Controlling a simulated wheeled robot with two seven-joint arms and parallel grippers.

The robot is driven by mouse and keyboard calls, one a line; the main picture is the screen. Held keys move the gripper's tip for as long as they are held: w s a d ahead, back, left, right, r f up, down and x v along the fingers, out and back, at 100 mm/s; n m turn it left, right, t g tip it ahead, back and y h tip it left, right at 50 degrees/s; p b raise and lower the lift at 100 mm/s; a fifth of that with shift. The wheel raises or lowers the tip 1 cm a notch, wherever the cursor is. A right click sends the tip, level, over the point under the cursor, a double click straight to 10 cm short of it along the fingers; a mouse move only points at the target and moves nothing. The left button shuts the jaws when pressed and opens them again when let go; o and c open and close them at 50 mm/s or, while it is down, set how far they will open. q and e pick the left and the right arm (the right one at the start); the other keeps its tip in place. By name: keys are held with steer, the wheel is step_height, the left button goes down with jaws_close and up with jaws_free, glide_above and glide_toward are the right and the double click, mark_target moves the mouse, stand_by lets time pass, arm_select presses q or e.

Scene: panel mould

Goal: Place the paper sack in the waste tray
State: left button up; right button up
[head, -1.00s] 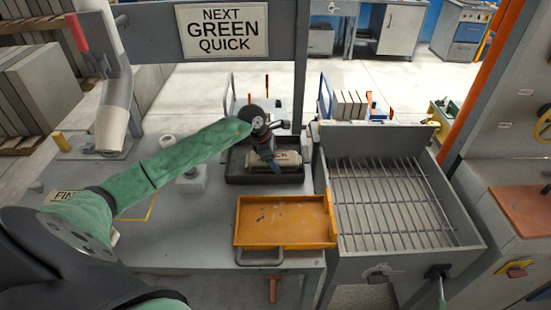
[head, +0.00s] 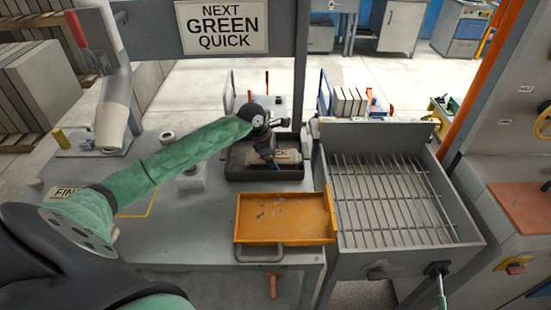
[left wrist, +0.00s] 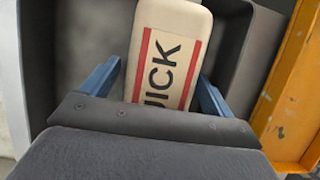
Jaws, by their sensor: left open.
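The paper sack (head: 289,156) is cream with red stripes and dark lettering, and lies in a dark grey tray (head: 235,174) at mid table. It also shows in the left wrist view (left wrist: 168,50). My left gripper (head: 272,163) is over the sack, open. In the left wrist view its blue fingers stand on either side of the sack's near end; their tips' contact with it cannot be told. An orange tray (head: 284,218) with an empty floor sits nearer, just in front of the dark one. No label shows which is the waste tray. My right gripper is out of view.
A metal box with a bar grate (head: 395,200) stands right of the trays. A sign reading NEXT GREEN QUICK (head: 222,27) hangs on the frame behind. A pale roll-like column (head: 113,105) stands at the left. The table (head: 190,235) left of the orange tray is mostly clear.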

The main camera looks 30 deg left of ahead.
arm_select(q)
steer(key=shift+r, duration=0.15)
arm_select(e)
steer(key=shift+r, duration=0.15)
arm_select(q)
steer(key=p+v, duration=0.1)
steer(key=v, duration=1)
steer(key=shift+p, duration=0.4)
steer(key=shift+s+a+r, duration=0.1)
steer(key=shift+a+r, duration=0.05)
steer(key=shift+r, duration=0.25)
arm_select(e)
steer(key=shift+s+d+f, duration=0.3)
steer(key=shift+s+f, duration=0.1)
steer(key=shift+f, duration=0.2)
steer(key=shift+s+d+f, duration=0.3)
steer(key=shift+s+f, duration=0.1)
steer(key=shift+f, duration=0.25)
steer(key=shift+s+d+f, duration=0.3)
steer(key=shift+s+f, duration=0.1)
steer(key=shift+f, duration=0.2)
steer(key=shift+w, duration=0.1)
